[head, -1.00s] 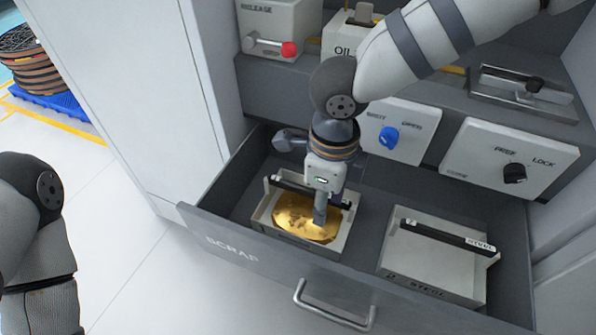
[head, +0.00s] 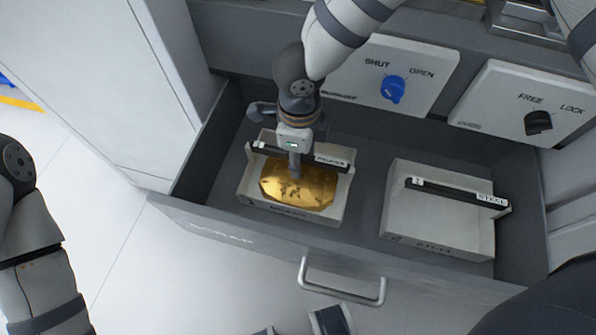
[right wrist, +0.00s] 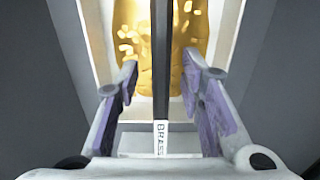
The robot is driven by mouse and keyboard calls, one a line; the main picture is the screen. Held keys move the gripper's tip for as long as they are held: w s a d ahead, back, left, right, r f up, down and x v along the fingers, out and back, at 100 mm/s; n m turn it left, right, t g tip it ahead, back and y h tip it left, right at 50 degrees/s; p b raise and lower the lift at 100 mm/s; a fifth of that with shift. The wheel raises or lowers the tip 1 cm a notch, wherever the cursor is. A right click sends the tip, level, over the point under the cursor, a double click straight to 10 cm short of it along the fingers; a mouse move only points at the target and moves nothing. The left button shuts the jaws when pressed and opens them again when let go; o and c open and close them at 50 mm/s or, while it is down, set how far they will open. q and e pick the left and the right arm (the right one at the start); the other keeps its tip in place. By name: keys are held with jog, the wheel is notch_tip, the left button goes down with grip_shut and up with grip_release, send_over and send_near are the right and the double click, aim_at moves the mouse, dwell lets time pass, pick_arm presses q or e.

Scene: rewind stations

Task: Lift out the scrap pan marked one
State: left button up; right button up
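The left pan (head: 325,216) is light grey, holds a gold brass piece (head: 318,190), and sits in the open drawer. A dark handle bar (head: 262,150) spans it; in the right wrist view the bar (right wrist: 161,100) reads BRASS. The front-wall number is too small to read surely. My right gripper (head: 295,172) points down at the bar's middle. In the right wrist view its two fingers (right wrist: 158,75) stand on either side of the bar, with gaps between.
The drawer front (head: 240,236) has a bar pull (head: 340,289). Behind the drawer are a SHUT/OPEN panel with a blue knob (head: 393,89) and a FREE/LOCK panel with a black knob (head: 538,123). A white cabinet side (head: 110,90) stands close at the left.

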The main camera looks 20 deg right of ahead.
jog(key=shift+f, duration=0.25)
jog(key=shift+r, duration=0.1)
grip_shut()
jog(key=shift+w+r, duration=0.1)
